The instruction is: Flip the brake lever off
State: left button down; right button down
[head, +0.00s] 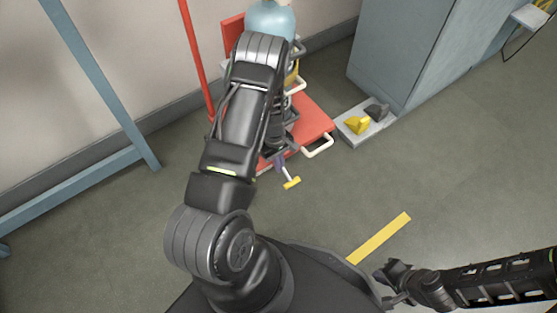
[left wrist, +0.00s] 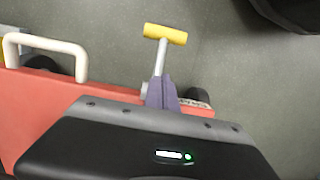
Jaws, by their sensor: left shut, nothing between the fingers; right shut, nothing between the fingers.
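My right gripper (head: 388,280) is shut and empty over the floor, far from the lever.
A pale blue cylinder (head: 270,18) stands on the cart. White handles (head: 318,147) stick out from the cart. A grey plate (head: 346,133) with a yellow wedge (head: 357,125) and a dark wedge (head: 377,111) lies by the blue-grey cabinet (head: 410,50). The floor in front is clear.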

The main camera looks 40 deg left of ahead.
aim_at(292, 183)
pick_arm(q)
jog(key=d, duration=0.1)
jog(key=d+f+b, duration=0.1)
jog(key=s+d+f, duration=0.1)
jog(key=d, duration=0.1)
jog(key=shift+s, duration=0.1)
